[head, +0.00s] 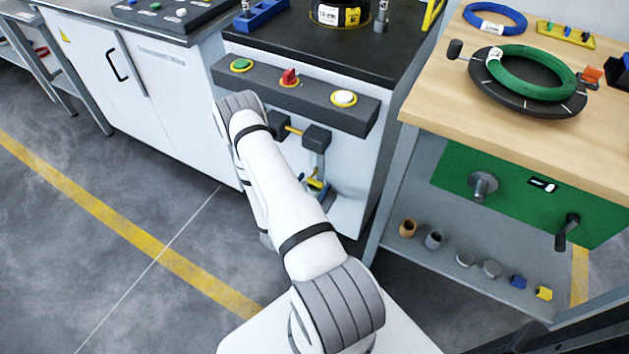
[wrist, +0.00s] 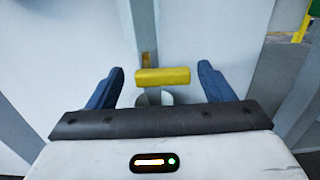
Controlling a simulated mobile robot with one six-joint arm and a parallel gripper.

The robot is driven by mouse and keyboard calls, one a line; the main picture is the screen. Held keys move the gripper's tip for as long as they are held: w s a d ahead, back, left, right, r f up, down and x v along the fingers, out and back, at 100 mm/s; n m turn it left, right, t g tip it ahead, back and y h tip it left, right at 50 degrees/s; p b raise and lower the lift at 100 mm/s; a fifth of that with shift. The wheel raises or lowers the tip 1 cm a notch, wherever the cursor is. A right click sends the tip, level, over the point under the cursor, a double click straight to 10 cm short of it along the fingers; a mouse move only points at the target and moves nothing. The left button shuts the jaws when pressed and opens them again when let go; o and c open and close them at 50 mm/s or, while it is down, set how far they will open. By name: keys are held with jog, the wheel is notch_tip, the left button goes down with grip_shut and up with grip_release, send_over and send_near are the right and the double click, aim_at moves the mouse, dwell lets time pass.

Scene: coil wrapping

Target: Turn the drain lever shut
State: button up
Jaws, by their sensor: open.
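The drain lever (wrist: 162,77) is a short yellow bar on a grey pipe against the white cabinet front. In the wrist view it lies crosswise, nearly level. My gripper (wrist: 160,68) is open, with one blue finger on each side of the lever and a visible gap between each finger and the bar's ends. Whether the fingers reach to the lever's depth, I cannot tell. In the head view a small patch of yellow at the lever (head: 316,184) shows low on the cabinet, beside blue parts. My arm hides much of that area.
Above the lever, a grey panel carries a green button (head: 240,65), a red knob (head: 289,77) and a white button (head: 343,98). A wooden bench (head: 440,98) with a green coil (head: 530,72) stands close on the right. The floor at left is clear.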

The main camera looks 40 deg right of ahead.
jog(key=v, duration=0.6)
dwell(0.4)
jog(key=s+r+m+g+y+p, duration=0.1)
jog(key=s+r+m+g+p, duration=0.25)
jog(key=r, duration=0.65)
jog(key=r+m+g+p, duration=0.2)
jog(key=r+m+g, duration=0.35)
jog(key=r, duration=0.45)
jog(key=s+r+m+g+y+p, duration=0.15)
jog(key=r+m+g, duration=0.3)
jog(key=r, duration=0.45)
jog(key=s+a+r+m+t+y+p, duration=0.3)
jog(key=a+r+y, duration=0.4)
jog(key=r, duration=0.6)
jog(key=s+a+r+m+t+y+p, duration=0.3)
jog(key=a+r+m+t+y+p, duration=0.3)
jog(key=a+r, duration=0.6)
jog(key=shift+a+r+y+p, duration=0.2)
jog(key=shift+r+y+p, duration=0.15)
jog(key=shift+y+p, duration=0.3)
